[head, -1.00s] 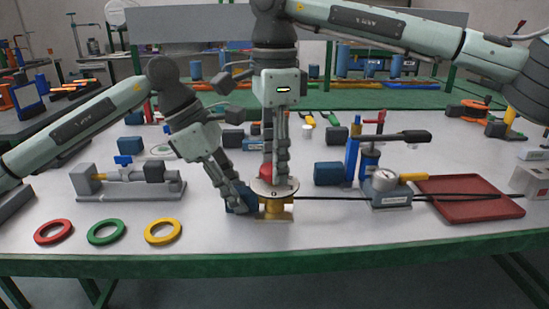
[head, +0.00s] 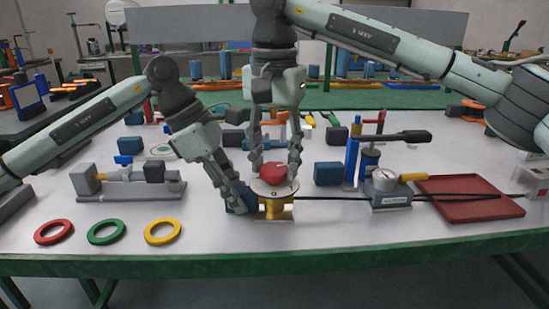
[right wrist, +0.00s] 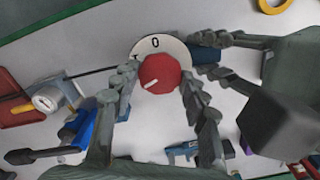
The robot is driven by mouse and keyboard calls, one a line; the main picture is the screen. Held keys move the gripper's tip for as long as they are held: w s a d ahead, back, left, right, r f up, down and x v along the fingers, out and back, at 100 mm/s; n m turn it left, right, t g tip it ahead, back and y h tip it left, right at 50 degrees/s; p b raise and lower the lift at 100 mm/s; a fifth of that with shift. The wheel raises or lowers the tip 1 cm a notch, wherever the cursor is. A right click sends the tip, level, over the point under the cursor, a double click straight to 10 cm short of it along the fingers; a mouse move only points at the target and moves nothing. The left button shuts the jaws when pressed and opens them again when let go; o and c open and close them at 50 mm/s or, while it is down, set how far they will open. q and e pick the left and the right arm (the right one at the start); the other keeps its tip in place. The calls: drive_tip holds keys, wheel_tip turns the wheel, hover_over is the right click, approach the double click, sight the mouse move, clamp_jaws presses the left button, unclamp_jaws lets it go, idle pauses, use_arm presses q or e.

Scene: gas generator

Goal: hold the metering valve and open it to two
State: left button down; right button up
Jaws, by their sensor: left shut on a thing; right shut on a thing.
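The metering valve has a brass body (head: 275,209), a pale round dial (head: 262,187) and a red knob (head: 273,172). It stands near the table's front edge. My right gripper (head: 274,163) comes from above and is shut on the red knob, one finger on each side. In the right wrist view the knob (right wrist: 159,73) carries a white pointer line slanting to the lower left, away from the dial's 0 mark (right wrist: 155,43). My left gripper (head: 240,200) is shut on the dark blue block (head: 233,207) at the valve's left side, partly hidden by the fingers.
Red, green and yellow rings (head: 163,231) lie at the front left. A grey fixture (head: 130,190) stands behind them. A black hose (head: 335,198) runs right from the valve to a gauge unit (head: 386,188) beside a red tray (head: 470,198).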

sight(275, 167)
drive_tip(key=shift+n, duration=0.6)
drive_tip(key=o, duration=1.2)
drive_tip(key=shift+c, duration=0.2)
drive_tip(key=shift+r, duration=0.1)
wheel_tip(275, 167, up, 12)
